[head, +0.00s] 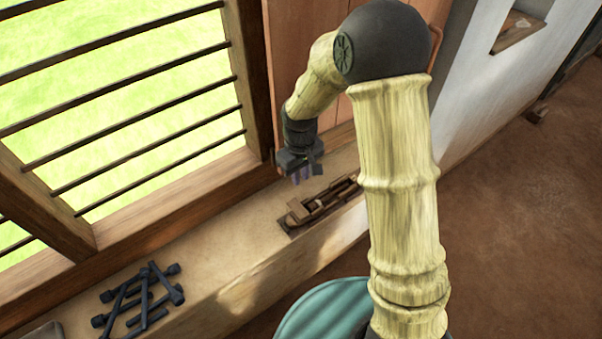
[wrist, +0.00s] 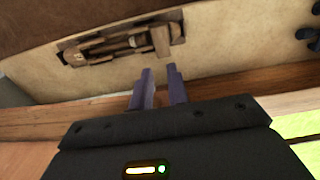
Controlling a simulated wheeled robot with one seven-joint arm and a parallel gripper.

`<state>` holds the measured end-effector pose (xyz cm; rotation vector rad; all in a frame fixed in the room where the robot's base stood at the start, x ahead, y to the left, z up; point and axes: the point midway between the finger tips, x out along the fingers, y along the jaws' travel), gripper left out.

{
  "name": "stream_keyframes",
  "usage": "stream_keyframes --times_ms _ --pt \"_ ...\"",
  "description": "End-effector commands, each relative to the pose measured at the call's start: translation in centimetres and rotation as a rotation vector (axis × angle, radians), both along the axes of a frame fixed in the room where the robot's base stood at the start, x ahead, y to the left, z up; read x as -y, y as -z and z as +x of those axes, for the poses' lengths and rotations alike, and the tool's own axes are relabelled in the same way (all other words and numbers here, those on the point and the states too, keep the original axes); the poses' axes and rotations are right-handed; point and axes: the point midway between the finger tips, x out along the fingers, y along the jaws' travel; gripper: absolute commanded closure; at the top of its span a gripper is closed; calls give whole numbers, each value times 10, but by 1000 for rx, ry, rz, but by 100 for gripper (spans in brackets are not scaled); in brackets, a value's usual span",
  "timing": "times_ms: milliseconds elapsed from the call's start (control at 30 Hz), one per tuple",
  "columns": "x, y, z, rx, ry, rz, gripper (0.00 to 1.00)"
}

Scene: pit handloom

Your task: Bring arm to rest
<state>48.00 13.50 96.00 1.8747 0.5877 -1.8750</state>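My arm reaches over the window sill (head: 240,262) and bends down at its dark elbow. My gripper (head: 301,177) hangs in front of the window frame's lower right corner, near the wooden shutter. In the wrist view its two purple fingers (wrist: 159,74) stand a little apart with nothing between them. They point toward a brown wooden latch-like piece (head: 318,207) lying on the sill, which also shows in the wrist view (wrist: 118,44). The fingertips appear clear of it.
Several dark pegs or bobbins (head: 138,298) lie in a heap on the sill at lower left. A barred window (head: 110,90) is behind the sill. A teal round object (head: 322,312) stands below, partly behind my arm. The earthen floor (head: 520,230) at right is mostly clear.

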Motion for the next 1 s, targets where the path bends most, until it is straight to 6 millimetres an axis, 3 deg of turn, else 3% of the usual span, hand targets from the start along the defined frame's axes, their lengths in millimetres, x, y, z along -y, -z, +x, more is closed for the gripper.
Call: stream_keyframes --times_ms 367,567,767,1000 --pt "1 0 0 1 2 0 83" --pt "22 -20 -11 30 73 3 83" --pt "69 -59 -47 100 257 19 83" --pt "117 -93 -105 188 498 51 83"
